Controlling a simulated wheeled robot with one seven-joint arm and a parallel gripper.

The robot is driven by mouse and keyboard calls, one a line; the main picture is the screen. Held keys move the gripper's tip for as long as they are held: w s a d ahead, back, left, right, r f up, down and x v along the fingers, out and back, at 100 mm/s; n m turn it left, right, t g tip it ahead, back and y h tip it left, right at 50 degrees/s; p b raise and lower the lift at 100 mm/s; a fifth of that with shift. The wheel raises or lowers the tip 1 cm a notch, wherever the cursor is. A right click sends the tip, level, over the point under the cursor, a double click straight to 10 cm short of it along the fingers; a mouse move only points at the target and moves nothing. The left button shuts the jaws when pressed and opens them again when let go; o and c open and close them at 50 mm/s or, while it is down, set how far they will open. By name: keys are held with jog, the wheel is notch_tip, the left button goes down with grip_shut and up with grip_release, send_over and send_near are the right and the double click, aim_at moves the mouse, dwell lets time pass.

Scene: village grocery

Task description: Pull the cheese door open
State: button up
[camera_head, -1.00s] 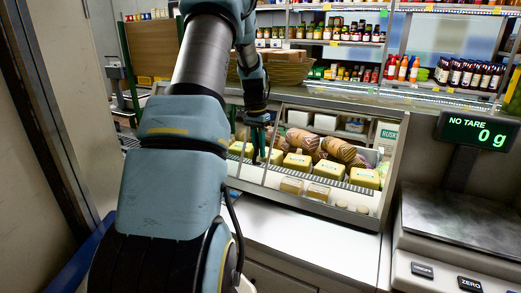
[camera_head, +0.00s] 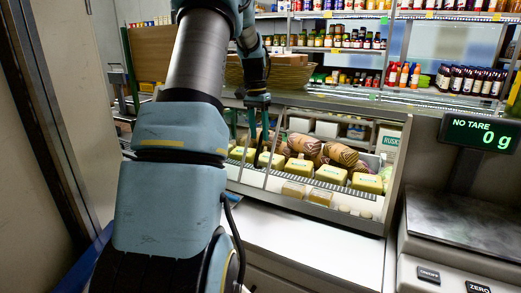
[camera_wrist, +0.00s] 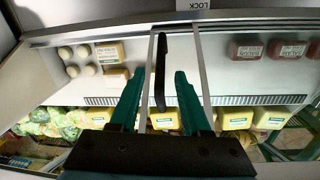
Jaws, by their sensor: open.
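The cheese door is a clear pane in the glass-fronted case, with thin pale upright edges (camera_wrist: 204,75) in the wrist view. A dark upright bar that looks like its handle (camera_wrist: 161,70) stands between my fingers, near the left edge strip. My gripper (camera_wrist: 160,76) is open, one teal finger on each side of the bar. I cannot tell whether either finger touches it. In the head view my gripper (camera_head: 258,125) is over the left part of the case, and the handle cannot be made out there. Yellow cheese blocks (camera_head: 331,174) sit in a row inside.
The case stands on a white counter (camera_head: 290,235). A scale (camera_head: 465,225) with a lit display stands at the right. Shelves of jars (camera_head: 340,38) and a basket (camera_head: 285,72) are behind. A wall edge (camera_head: 45,110) is close at the left.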

jog(key=shift+w+a+r, duration=0.1)
jog(key=shift+a+r, duration=0.05)
jog(key=shift+r, duration=1.65)
